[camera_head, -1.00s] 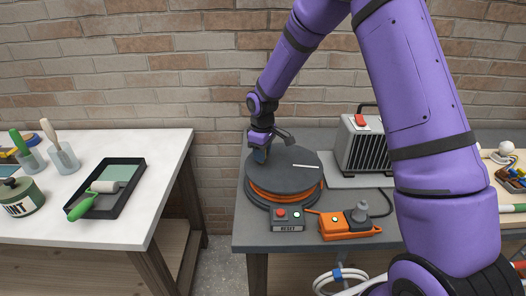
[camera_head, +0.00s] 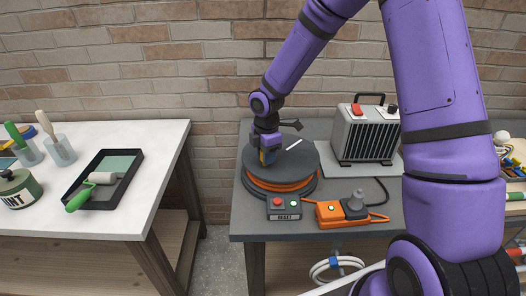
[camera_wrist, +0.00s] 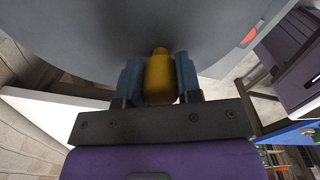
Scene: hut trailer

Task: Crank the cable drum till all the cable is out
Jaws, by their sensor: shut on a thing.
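The cable drum (camera_head: 258,172) is a dark grey disc with orange cable (camera_head: 285,187) wound beneath it, near the front left of the grey bench. A white mark (camera_head: 293,143) lies on the disc's far right part. My gripper (camera_head: 268,156) points down over the disc. In the wrist view my gripper (camera_wrist: 160,82) has its two blue fingers closed on both sides of a yellow crank knob (camera_wrist: 159,74). The knob stands on the disc's top. A reset box (camera_head: 284,207) with a red and a green button sits in front of the drum.
An orange plug box (camera_head: 333,214) with a grey plug and cord lies right of the reset box. A grey heater (camera_head: 368,131) stands behind it. A white table (camera_head: 150,200) with a paint tray (camera_head: 70,205) is at left, across a gap.

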